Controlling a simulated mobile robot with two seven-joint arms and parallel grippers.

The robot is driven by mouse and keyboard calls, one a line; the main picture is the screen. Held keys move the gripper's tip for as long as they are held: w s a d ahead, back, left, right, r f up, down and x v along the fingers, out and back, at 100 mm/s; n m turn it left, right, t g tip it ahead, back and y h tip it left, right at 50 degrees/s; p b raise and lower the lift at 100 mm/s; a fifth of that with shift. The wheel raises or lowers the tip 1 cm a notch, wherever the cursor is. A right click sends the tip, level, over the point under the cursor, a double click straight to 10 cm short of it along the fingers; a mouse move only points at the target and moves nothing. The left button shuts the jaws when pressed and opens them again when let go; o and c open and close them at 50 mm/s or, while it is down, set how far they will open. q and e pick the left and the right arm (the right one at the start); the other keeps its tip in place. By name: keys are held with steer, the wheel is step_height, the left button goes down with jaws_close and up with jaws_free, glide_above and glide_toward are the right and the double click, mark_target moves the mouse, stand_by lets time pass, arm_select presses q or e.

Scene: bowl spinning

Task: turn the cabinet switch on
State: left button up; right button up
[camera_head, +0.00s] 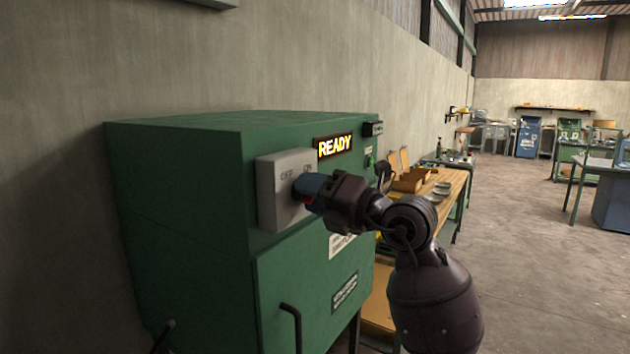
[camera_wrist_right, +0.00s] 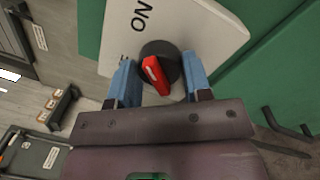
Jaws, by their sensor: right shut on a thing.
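The green cabinet (camera_head: 180,190) stands against the wall. A pale grey switch box (camera_head: 278,212) marked OFF and ON is on its front; its plate (camera_wrist_right: 205,28) shows in the wrist view. The switch is a dark round knob (camera_wrist_right: 174,62) with a red handle (camera_wrist_right: 155,76). In the wrist view, the handle's upper end leans up and left, toward the ON side. My right gripper (camera_head: 304,188) is at the switch, shut on it, with one blue finger on each side of the knob. The fingers hide most of the knob in the head view. My left gripper is out of view.
A lit READY sign (camera_head: 335,146) is on the cabinet, right of the switch box. A dark door handle (camera_head: 293,325) sticks out below. A wooden workbench (camera_head: 452,185) with items stands beyond the cabinet. The floor (camera_head: 530,270) at the right is open.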

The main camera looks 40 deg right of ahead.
steer(key=shift+m, duration=0.3)
steer(key=shift+f, duration=0.1)
steer(key=o, duration=0.9)
steer(key=v, duration=1)
steer(key=shift+s+d, duration=0.1)
steer(key=shift+s, duration=0.3)
